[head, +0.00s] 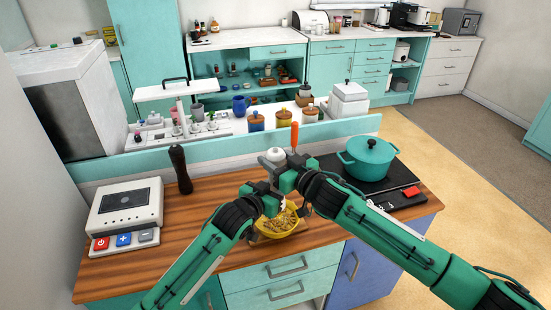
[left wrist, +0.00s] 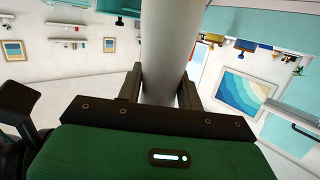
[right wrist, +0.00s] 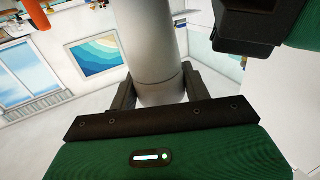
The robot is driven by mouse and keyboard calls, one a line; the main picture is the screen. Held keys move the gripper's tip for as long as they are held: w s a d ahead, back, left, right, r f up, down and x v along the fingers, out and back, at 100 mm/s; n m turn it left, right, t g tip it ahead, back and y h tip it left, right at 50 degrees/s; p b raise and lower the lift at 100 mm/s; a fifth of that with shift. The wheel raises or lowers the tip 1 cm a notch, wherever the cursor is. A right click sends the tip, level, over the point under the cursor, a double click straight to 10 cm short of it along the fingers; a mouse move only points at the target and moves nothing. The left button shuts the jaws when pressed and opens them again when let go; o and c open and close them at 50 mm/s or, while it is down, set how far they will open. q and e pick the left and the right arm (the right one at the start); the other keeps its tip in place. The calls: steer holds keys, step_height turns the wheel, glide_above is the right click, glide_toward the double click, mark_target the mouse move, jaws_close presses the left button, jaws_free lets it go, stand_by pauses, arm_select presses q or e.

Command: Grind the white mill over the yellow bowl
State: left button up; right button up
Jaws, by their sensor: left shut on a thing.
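The white mill (head: 275,155) stands upright above the counter, its rounded top showing in the head view. My left gripper (head: 265,193) is shut on its pale cylinder, which also fills the space between the fingers in the left wrist view (left wrist: 170,50). My right gripper (head: 285,172) is higher, with both fingers against the mill, near a seam in the right wrist view (right wrist: 155,60). The yellow bowl (head: 292,229), holding pale brownish food, sits on the counter below both grippers. The grippers hide most of the mill and part of the bowl.
A teal pot (head: 368,157) sits on the black hob at right. A dark mill (head: 180,170) and a white appliance with coloured buttons (head: 126,208) stand at left. Jars and a white canister (head: 348,100) line the raised ledge behind. Wooden counter (head: 215,180) is clear left of the bowl.

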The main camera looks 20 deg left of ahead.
steer(key=shift+c, duration=1.2)
steer(key=shift+s+a+m, duration=0.1)
steer(key=shift+a+m, duration=0.05)
steer(key=shift+m, duration=0.15)
steer(key=shift+a+m+t+h, duration=0.1)
steer(key=shift+m+t+h, duration=0.9)
steer(key=shift+t, duration=0.5)
steer(key=shift+r+m+t+h, duration=0.1)
steer(key=shift+m+t+h, duration=0.7)
steer(key=shift+t+h, duration=0.25)
steer(key=shift+h, duration=0.35)
steer(key=shift+d, duration=0.2)
